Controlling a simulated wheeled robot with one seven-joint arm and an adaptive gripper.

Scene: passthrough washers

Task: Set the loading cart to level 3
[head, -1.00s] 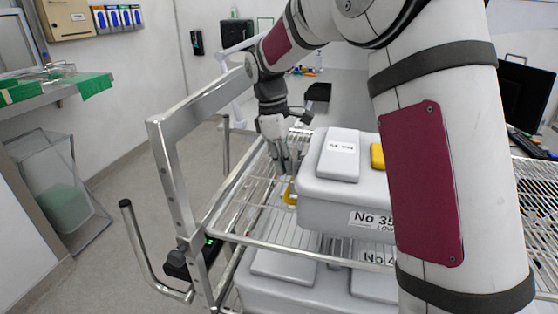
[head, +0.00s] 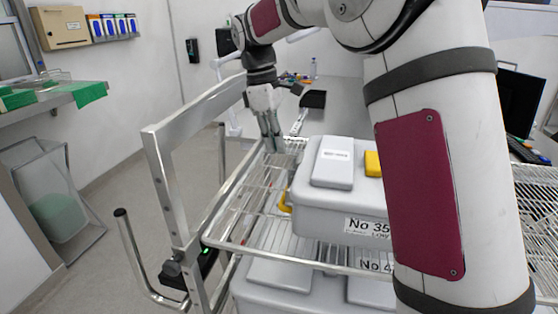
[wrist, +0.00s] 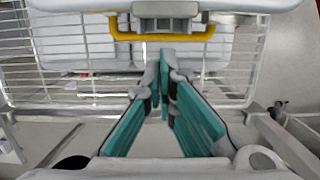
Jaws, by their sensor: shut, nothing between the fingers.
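The loading cart (head: 163,185) is a silver metal frame with wire shelves, left of centre in the head view. A bent bar with a black grip (head: 122,222) stands at its near left. A black box with a green light (head: 207,252) sits low on the frame. The shelf wires and a yellow handle (wrist: 165,36) show there, apart from the fingers.
More grey boxes (head: 280,293) stand below. A counter (head: 345,105) lies behind. Floor at left (head: 120,190) is clear.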

